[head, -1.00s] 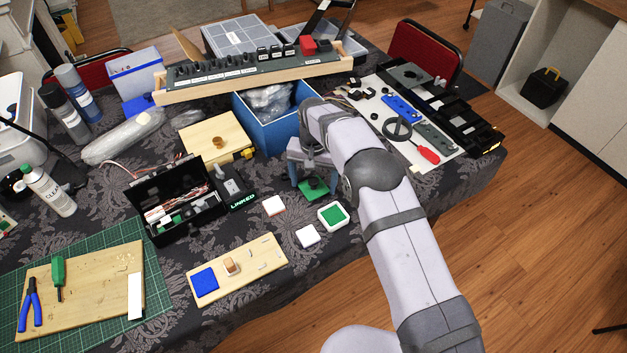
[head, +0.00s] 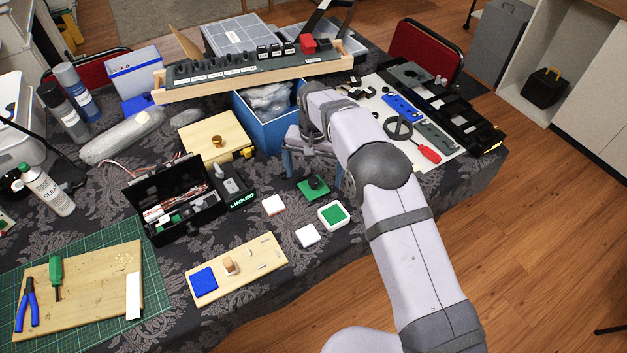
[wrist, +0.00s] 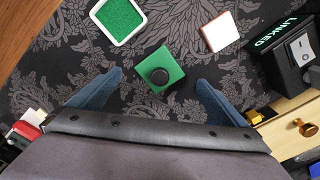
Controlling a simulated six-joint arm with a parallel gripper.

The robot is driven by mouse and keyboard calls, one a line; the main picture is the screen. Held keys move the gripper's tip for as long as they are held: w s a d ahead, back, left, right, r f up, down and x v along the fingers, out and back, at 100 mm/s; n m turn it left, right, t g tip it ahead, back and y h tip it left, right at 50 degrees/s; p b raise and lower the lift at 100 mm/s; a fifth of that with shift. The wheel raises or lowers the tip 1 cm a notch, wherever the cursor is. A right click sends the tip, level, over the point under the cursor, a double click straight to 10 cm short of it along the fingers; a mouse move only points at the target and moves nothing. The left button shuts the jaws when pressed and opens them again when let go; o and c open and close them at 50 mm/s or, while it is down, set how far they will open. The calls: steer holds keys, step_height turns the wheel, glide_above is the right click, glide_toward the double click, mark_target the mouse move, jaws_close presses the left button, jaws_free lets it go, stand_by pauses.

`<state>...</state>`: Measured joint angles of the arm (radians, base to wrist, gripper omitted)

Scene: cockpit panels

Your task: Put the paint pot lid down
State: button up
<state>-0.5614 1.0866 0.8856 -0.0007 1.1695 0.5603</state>
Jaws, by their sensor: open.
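The paint pot lid is a green square with a dark round knob (head: 313,188). It lies flat on the dark patterned cloth, knob up. In the wrist view the lid (wrist: 172,62) sits between and slightly beyond my blue fingertips, clear of both. My gripper (head: 312,168) is open and empty, raised above the lid. It also shows at the bottom of the wrist view (wrist: 160,82), fingers wide apart. A white square pot with green paint (head: 333,216) stands just in front of the lid, uncovered.
Two white square pieces, one at the left of the lid (head: 273,205) and one in front (head: 307,236), lie nearby. A black toolbox (head: 180,215) and a switch box labelled LINKED (head: 232,185) stand further left. A blue bin (head: 262,125) stands behind. Bare cloth surrounds the lid.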

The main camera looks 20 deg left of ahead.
mark_target(317, 180)
step_height(317, 180, up, 8)
steer(key=b, duration=0.1)
steer(key=shift+r, duration=0.25)
steer(key=s+d+r, duration=0.1)
steer(key=s+d, duration=0.2)
steer(key=d, duration=0.6)
steer(key=s+d+r, duration=0.1)
steer(key=s+d, duration=0.2)
steer(key=d, duration=0.6)
steer(key=s+d+f, duration=0.2)
steer(key=s+d, duration=0.4)
steer(key=s, duration=0.4)
steer(key=s+d+f, duration=0.2)
steer(key=s+d, duration=0.4)
steer(key=s, duration=0.4)
steer(key=shift+s+d+f, duration=0.2)
steer(key=shift+d+f, duration=0.05)
